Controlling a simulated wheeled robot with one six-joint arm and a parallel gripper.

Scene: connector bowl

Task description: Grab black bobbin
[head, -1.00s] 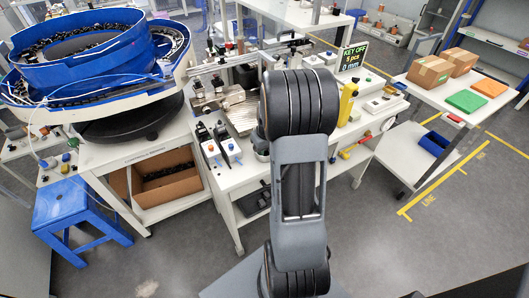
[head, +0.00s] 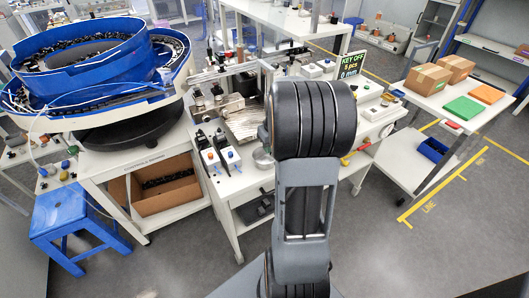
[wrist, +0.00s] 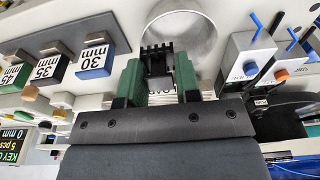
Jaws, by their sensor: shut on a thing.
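My gripper (wrist: 157,76) has two green fingers, shut on a black bobbin (wrist: 157,58) with comb-like teeth along its far edge. The bobbin sits between the fingertips in the wrist view. Just beyond it is a round, shiny metal bowl (wrist: 205,35), which the bobbin partly overlaps in the picture. I cannot tell the height of the bobbin above the bench. The bowl also shows in the head view (head: 262,158), left of my arm. The gripper itself is hidden behind my arm there.
Labelled blocks (wrist: 94,63) stand left of my gripper, and switch boxes (wrist: 247,55) stand right. A blue bowl feeder (head: 85,65) is at the left of the head view, above an open carton (head: 165,190). A blue stool (head: 65,215) stands on the floor.

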